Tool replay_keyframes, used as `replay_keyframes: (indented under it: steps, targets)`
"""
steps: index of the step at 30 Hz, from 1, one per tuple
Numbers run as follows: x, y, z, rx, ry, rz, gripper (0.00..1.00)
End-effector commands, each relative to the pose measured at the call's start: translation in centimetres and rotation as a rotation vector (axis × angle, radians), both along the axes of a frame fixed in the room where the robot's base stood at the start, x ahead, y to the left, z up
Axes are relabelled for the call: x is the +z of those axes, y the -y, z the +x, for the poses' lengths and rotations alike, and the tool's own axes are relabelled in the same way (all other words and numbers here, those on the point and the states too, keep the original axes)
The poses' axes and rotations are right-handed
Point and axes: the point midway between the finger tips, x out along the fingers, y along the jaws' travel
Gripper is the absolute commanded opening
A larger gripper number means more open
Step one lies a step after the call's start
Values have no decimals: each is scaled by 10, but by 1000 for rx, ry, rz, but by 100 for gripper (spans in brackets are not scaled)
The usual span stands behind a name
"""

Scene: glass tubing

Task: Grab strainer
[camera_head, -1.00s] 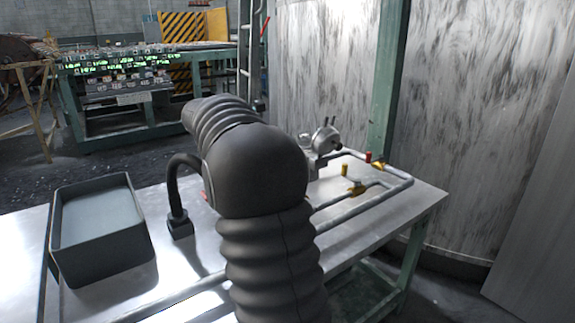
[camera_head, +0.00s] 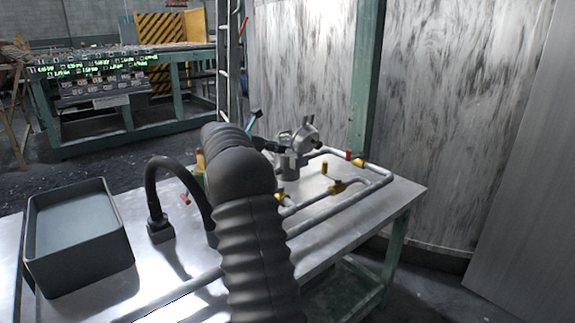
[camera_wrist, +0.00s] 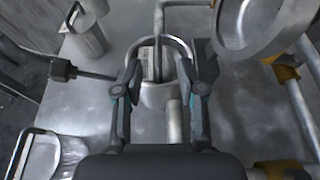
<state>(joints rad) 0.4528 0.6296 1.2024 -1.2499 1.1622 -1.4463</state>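In the wrist view, a short metal cylinder with a curved loop at its top and a pale, mesh-like inner face, which looks like the strainer (camera_wrist: 151,64), lies between my fingers. My gripper (camera_wrist: 159,70) is open, with one finger on each side of the loop. I cannot tell whether either finger touches it. In the head view, my arm hides most of my gripper, beside a metal pipe housing (camera_head: 291,167). A round metal lid or flange (camera_wrist: 255,28) stands at the upper right of the wrist view.
Pipes (camera_head: 345,203) with yellow and red valve handles run along the right of the metal table (camera_head: 330,262). A dark open tray (camera_head: 118,215) sits at the left. Another metal canister (camera_wrist: 84,42) stands at the upper left of the wrist view.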

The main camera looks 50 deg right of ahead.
Motion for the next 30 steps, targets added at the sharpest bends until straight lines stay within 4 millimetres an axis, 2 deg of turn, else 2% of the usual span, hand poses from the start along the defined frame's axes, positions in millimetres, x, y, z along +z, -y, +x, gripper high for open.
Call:
replay_keyframes:
  steps: [7,16,24,26,29,30]
  targets:
    - [-3,11,-1,0,1,0,40]
    - [-16,49,-4,-1,1,0,40]
    - [-18,53,-4,1,1,0,40]
    - [-18,53,-4,1,1,0,27]
    - [-18,53,-4,1,1,0,2]
    - [-18,53,-4,1,1,0,0]
